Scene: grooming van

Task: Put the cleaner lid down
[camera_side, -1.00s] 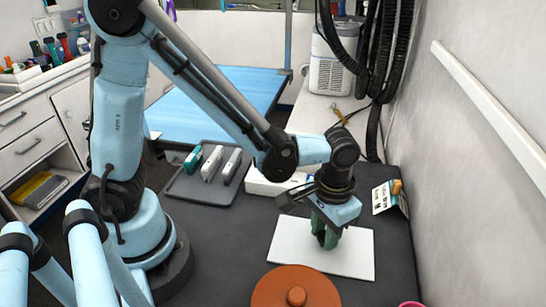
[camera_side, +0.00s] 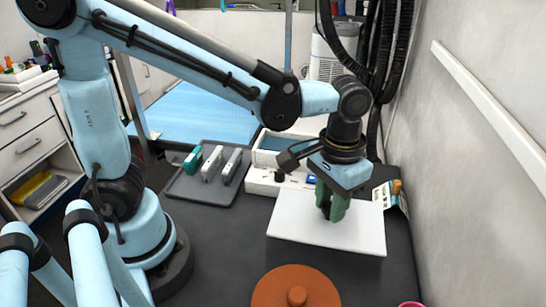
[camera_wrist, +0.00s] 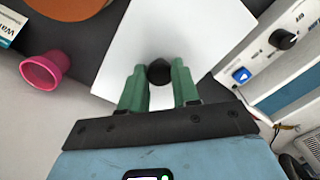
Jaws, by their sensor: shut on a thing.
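The cleaner lid (camera_side: 300,225) is a flat white panel in the side view, roughly level. In the wrist view the lid (camera_wrist: 190,30) has a round black knob (camera_wrist: 158,72) between my green fingertips. My gripper (camera_side: 333,208), also in the wrist view (camera_wrist: 158,84), is shut on this knob from above. The lid appears held above the dark worktop; the exact gap is hard to tell. The white cleaner (camera_side: 262,182) stands open behind the lid, with its blue-grey tank showing. Its front with dial and blue switch shows at right in the wrist view (camera_wrist: 262,90).
A grey tray (camera_side: 190,190) with several clippers lies left of the cleaner. A brown-orange disc (camera_side: 270,290) with a knob is at the front, a pink cup (camera_side: 410,304) to its right. A card (camera_side: 381,194) stands by the wall. Bare worktop (camera_side: 220,250) shows left of the lid.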

